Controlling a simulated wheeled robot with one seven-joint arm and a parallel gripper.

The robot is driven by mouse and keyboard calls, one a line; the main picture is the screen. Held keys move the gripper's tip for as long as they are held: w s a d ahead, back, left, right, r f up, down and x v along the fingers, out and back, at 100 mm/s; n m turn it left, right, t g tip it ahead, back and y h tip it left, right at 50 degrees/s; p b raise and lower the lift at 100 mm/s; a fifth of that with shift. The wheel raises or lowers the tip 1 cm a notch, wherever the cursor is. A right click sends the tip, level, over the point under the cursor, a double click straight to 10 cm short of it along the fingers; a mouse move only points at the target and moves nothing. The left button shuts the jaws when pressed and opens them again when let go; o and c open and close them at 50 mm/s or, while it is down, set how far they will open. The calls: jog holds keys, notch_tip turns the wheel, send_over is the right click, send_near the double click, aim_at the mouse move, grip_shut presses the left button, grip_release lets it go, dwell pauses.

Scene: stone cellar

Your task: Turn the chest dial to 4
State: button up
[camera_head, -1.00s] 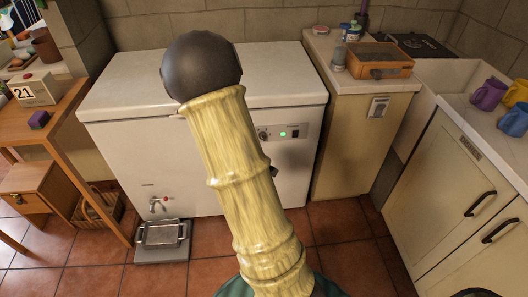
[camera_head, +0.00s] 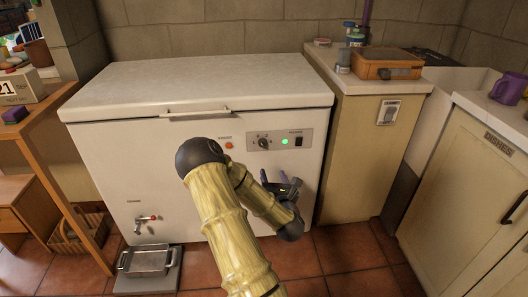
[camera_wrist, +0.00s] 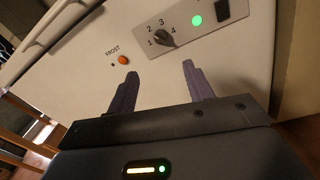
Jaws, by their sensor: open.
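The white chest freezer (camera_head: 110,150) stands against the wall with its lid shut. Its dark dial (camera_head: 263,142) sits on a grey panel on the upper right of the front. In the wrist view the dial (camera_wrist: 161,38) has the marks 1, 2, 3 and 4 around it; I cannot tell surely which mark it points to. My gripper (camera_wrist: 159,69) is open and empty, its two fingers apart. The dial shows beyond the fingertips, roughly between them, and is not touched. In the head view my gripper (camera_head: 283,186) is below the panel, partly hidden by my arm.
On the panel are a lit green light (camera_head: 285,141) and a black switch (camera_head: 299,141). An orange frost button (camera_head: 229,146) is left of the dial. A lid handle (camera_head: 195,113) juts out above. A cream cabinet (camera_head: 352,150) stands close on the right.

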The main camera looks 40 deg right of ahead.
aim_at(264, 145)
jog(key=b+x, duration=0.3)
jog(key=x, duration=1.4)
jog(key=shift+w+d, duration=0.15)
jog(key=shift+d, duration=0.05)
jog(key=shift+c, duration=0.4)
jog(key=c, duration=0.9)
